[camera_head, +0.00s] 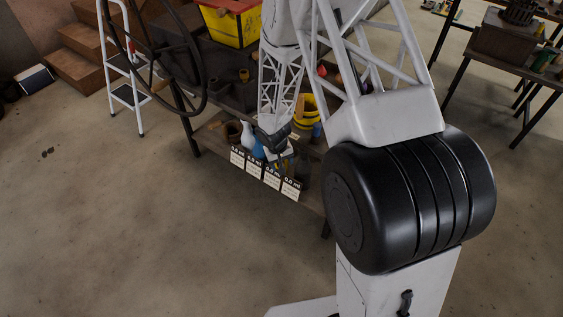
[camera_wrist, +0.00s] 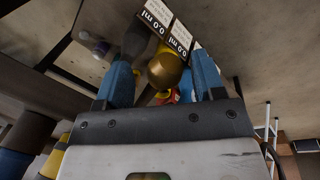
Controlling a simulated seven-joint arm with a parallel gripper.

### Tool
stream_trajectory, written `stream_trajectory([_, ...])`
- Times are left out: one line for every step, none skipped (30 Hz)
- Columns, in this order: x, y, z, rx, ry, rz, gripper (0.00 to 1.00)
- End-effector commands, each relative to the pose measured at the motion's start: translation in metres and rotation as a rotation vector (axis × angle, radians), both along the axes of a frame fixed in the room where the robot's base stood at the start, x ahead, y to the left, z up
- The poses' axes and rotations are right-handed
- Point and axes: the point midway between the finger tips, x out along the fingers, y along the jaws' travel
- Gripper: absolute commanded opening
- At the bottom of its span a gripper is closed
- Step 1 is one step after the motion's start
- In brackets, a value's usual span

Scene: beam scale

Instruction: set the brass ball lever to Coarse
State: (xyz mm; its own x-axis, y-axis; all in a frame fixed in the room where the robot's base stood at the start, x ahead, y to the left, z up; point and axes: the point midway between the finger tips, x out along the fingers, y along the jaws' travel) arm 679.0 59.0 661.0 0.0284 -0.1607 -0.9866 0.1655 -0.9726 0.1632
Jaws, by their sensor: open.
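In the wrist view a round brass ball (camera_wrist: 166,70) shows between the two blue fingers of my gripper (camera_wrist: 162,66). The fingers are open, one on each side of the ball, with a visible gap to each. I cannot tell how near the fingertips are to it in depth. The lever under the ball and any Coarse mark are not readable. In the head view my gripper (camera_head: 279,153) hangs low over the shelf beside the white cards, and the ball cannot be made out there.
Several white cards marked 0.0 ml (camera_head: 265,172) stand along the front edge of a low shelf (camera_head: 212,136). A blue-white bottle (camera_head: 247,136) and a yellow bucket (camera_head: 310,106) stand close to my gripper. A yellow-red bin (camera_head: 232,22) sits above. Open floor lies in front.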

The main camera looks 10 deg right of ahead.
Motion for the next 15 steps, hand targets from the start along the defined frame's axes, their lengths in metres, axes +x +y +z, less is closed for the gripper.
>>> stream_trajectory([0.000, 0.000, 0.001, 0.000, 0.000, 0.000, 0.63])
stream_trajectory([0.000, 0.000, 0.001, 0.000, 0.000, 0.000, 0.63])
stream_trajectory([0.000, 0.000, 0.002, 0.000, 0.000, 0.000, 0.63])
stream_trajectory([0.000, 0.001, 0.003, 0.000, 0.000, 0.000, 0.63])
stream_trajectory([0.000, 0.001, 0.005, 0.000, 0.000, 0.000, 0.63])
stream_trajectory([0.000, 0.001, 0.007, 0.000, 0.000, 0.000, 0.63])
stream_trajectory([0.000, 0.002, 0.009, 0.000, 0.000, 0.000, 0.63])
stream_trajectory([0.000, 0.002, 0.011, 0.000, 0.000, 0.000, 0.63])
stream_trajectory([0.000, 0.003, 0.014, 0.000, -0.001, 0.000, 0.63])
stream_trajectory([0.000, 0.003, 0.017, 0.000, -0.001, 0.000, 0.63])
stream_trajectory([0.000, 0.003, 0.020, 0.000, -0.001, 0.000, 0.63])
stream_trajectory([0.000, 0.004, 0.024, 0.000, -0.002, 0.000, 0.63])
stream_trajectory([0.000, 0.005, 0.027, 0.000, -0.002, 0.000, 0.63])
stream_trajectory([0.000, 0.005, 0.031, 0.000, -0.003, 0.000, 0.63])
stream_trajectory([0.000, 0.006, 0.036, 0.001, -0.003, 0.000, 0.63])
